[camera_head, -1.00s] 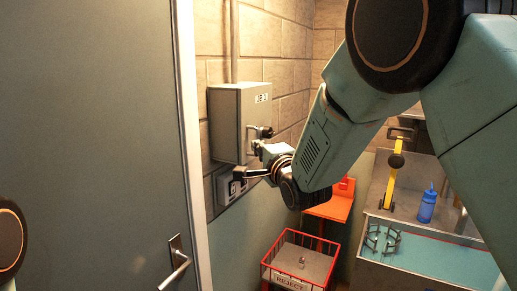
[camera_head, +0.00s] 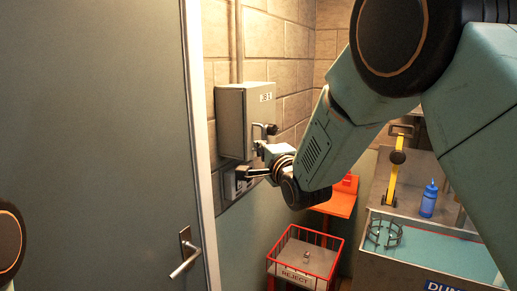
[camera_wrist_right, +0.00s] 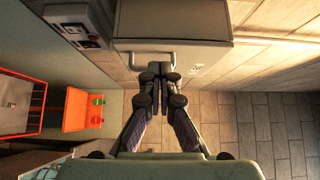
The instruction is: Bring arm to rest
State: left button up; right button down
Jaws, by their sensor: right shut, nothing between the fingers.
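My right arm reaches in from the right in the head view, and its right gripper (camera_head: 243,175) is shut and empty. It is just below the grey wall box (camera_head: 234,120) marked with a label, and in front of a small switch panel (camera_head: 229,188). In the right wrist view the shut fingers (camera_wrist_right: 160,90) point at the box (camera_wrist_right: 175,22) and its bar handle. I cannot tell whether they touch it. My left gripper is out of view; only a dark round joint of my left arm shows at the left edge.
A grey door (camera_head: 110,150) with a lever handle fills the left. Below the arm are a red wire REJECT basket (camera_head: 305,243) and an orange shelf (camera_head: 338,203). At right, a bench (camera_head: 405,212) carries a blue bottle (camera_head: 429,198) and a yellow tool (camera_head: 391,180).

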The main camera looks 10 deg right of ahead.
jog(key=s+d+f+n+g+h+b, duration=0.1)
jog(key=s+f+n+g+b, duration=0.5)
jog(key=f, duration=1.2)
jog(key=s+d+f+n+g+h+b, duration=0.1)
jog(key=s+f+n+g, duration=0.2)
jog(key=s+f+n, duration=0.85)
pick_arm(q)
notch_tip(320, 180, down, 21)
jog(key=b, duration=1.3)
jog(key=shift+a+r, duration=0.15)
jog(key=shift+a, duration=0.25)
pick_arm(e)
jog(key=s+d+f+m+g, duration=0.1)
jog(key=s+f+g, duration=0.8)
jog(key=s+f, duration=2.5)
jog(key=shift+d+f, duration=0.3)
jog(key=shift+d, duration=0.35)
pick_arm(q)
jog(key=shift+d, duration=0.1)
pick_arm(e)
jog(key=shift+d, duration=0.1)
